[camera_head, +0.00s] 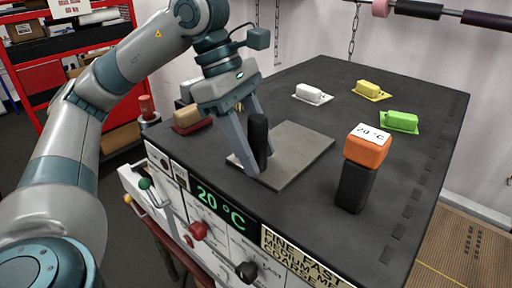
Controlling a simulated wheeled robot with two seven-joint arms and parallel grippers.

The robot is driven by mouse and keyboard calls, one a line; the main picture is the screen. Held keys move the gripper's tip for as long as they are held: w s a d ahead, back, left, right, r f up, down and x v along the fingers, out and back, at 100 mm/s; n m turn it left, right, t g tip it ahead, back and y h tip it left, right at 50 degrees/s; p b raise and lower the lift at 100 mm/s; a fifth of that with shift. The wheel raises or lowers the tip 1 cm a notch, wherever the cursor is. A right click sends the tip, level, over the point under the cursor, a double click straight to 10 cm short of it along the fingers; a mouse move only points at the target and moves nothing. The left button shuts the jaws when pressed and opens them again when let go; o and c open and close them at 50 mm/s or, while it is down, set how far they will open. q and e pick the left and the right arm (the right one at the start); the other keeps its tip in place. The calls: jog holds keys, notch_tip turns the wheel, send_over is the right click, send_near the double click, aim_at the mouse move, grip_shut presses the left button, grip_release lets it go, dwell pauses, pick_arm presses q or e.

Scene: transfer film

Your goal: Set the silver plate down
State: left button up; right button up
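The silver plate (298,151) is a flat square sheet with an upright black handle (258,136) near its left edge. It lies level on or just over the black table top; I cannot tell if there is a small gap beneath it. My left gripper (256,160) points down at the plate's left side, with its two fingers closed around the black handle. The fingers partly hide the handle and the plate's near left corner. My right gripper is not in view.
The black table (425,115) carries white (312,94), yellow (370,90) and green (401,121) blocks at the back. An orange-topped black post (355,186) labelled 20 °C stands right of the plate. A red-brown block (190,119) sits behind my gripper. Levers and knobs line the front panel.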

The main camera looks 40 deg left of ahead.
pick_arm(q)
jog(key=shift+r, duration=0.15)
jog(key=shift+r, duration=0.1)
jog(key=shift+a+r, duration=0.2)
jog(key=shift+r, duration=0.15)
jog(key=b+v, duration=0.3)
jog(key=v, duration=0.8)
jog(key=shift+d, duration=0.1)
dwell(0.5)
